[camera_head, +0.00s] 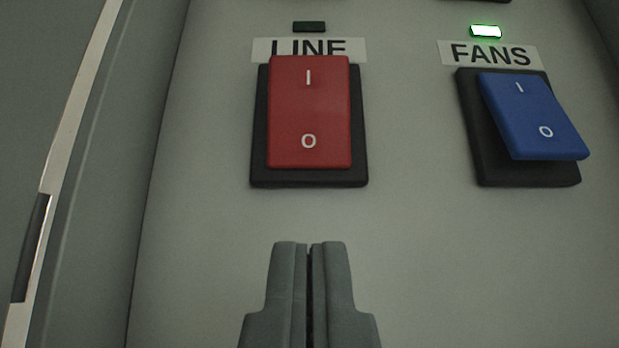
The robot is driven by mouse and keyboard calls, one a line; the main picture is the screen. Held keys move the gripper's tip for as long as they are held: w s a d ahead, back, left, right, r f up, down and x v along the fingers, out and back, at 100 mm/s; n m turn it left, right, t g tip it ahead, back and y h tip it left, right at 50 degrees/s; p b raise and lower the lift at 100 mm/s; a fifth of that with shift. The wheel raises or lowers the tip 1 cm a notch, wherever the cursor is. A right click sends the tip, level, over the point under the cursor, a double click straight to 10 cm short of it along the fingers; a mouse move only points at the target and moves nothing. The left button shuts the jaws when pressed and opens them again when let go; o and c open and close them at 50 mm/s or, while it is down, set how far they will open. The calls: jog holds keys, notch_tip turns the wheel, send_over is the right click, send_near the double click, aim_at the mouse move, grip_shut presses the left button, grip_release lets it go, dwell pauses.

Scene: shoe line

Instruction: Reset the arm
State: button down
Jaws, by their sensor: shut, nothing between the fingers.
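My gripper (310,258) is shut and empty, at the bottom middle of the head camera view. Its fingertips point up the picture, below the red LINE rocker switch (309,115) and apart from it in the picture. The red switch sits in a black frame, marked I at the top and O at the bottom. Its top end appears to stand out from the frame. The small lamp (309,26) above the LINE label is dark.
A blue FANS switch (535,118) is at the right, its bottom end standing out. Its lamp (486,31) glows green. Both switches are on a grey panel (420,240). A raised metal edge (75,170) runs along the left. The panel below the switches is bare.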

jog(key=s+f+g, duration=0.2)
jog(key=s+f, duration=0.1)
jog(key=s, duration=0.5)
jog(key=s+f+g, duration=0.2)
jog(key=s+g, duration=0.1)
jog(key=s, duration=0.5)
jog(key=s+f+g, duration=0.4)
jog(key=s+f, duration=1.1)
jog(key=s, duration=0.3)
jog(key=shift+f+g, duration=0.4)
